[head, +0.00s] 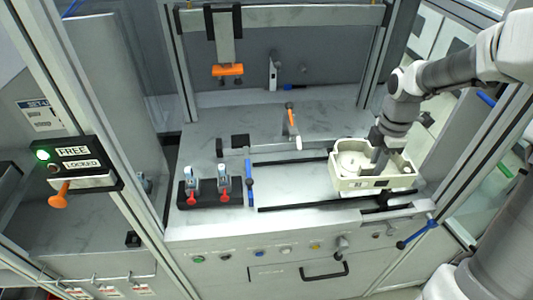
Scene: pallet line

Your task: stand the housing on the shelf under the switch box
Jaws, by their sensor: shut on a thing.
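The housing (345,184) is a cream, open-topped box with round parts inside, at the right of the grey workbench. My gripper (380,160) reaches down into it from above and is shut on it; the fingertips are partly hidden by the housing's walls. The housing is upright, over the black rails; I cannot tell whether it touches the bench. The switch box (98,177) is at the far left on a frame post, with FREE and LOCKED labels, a lit green lamp by FREE and an orange lever pointing down. The grey shelf (70,232) lies below it.
A black block with two red-tipped clamps (207,192) and a blue-handled bar (249,180) stand left on the bench. An orange-handled lever (291,118) stands mid-bench. A frame post (110,130) separates bench and shelf. A small black block (132,239) sits at the shelf's right.

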